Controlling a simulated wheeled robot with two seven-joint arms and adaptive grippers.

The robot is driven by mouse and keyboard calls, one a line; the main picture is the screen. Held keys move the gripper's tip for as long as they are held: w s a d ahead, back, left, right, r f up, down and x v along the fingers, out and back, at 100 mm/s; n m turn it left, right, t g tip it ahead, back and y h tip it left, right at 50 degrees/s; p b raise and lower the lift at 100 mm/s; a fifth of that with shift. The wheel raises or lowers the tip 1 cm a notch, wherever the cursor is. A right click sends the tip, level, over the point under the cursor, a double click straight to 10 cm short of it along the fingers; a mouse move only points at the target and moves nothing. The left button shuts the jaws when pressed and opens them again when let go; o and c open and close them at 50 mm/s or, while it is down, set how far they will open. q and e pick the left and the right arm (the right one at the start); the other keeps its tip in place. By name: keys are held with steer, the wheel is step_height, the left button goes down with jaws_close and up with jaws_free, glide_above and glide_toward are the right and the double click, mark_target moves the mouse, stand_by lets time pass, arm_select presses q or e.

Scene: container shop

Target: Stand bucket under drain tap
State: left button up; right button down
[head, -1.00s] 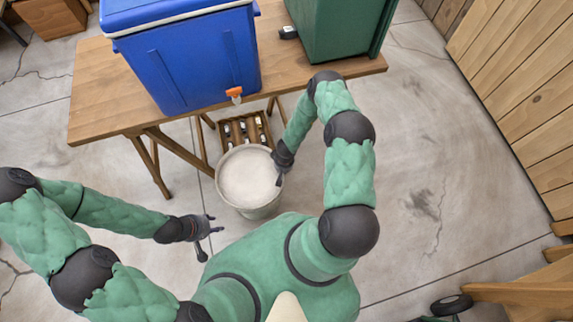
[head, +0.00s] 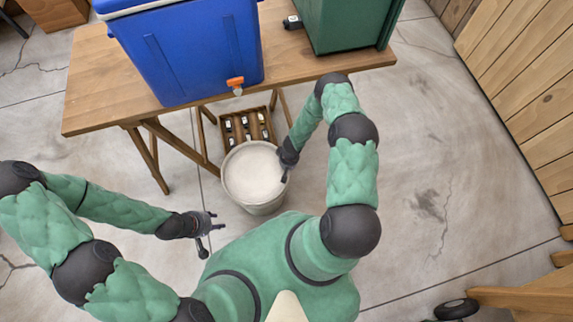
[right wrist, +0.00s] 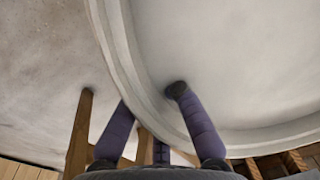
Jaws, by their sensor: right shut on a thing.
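The pale grey bucket (head: 257,200) is in front of the table, below and a little nearer to me than the orange drain tap (head: 235,82). The tap is low on the front of the blue cooler (head: 190,52). My right gripper (head: 286,172) is shut on the bucket's right rim; in the right wrist view its fingers (right wrist: 150,112) straddle the bucket rim (right wrist: 125,75), one inside and one outside. Whether the bucket touches the floor cannot be told. My left gripper (head: 212,228) is open and empty, left of the bucket and apart from it.
The wooden table (head: 97,95) carries the cooler and a green container (head: 345,25). A slatted wooden crate (head: 247,124) with several small things lies just behind the bucket, between the table legs. Wooden planking (head: 525,90) stands at right.

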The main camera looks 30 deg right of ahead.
steer(key=c, duration=1.4)
jaws_free()
step_height(320, 180, up, 12)
steer(key=d+p, duration=0.1)
steer(key=p, duration=0.4)
steer(key=s+a+r+y, duration=0.1)
steer(key=s+a+r, duration=0.3)
steer(key=a+r, duration=0.1)
steer(key=s+a+r+y, duration=0.1)
steer(key=s+a+r, duration=0.3)
steer(key=a+r, duration=0.1)
steer(key=s+a+r+y, duration=0.1)
steer(key=s+a+r, duration=0.3)
steer(key=a, duration=0.3)
steer(key=shift+s+a+r, duration=0.2)
steer(key=shift+a+r, duration=0.05)
steer(key=shift+r, duration=0.5)
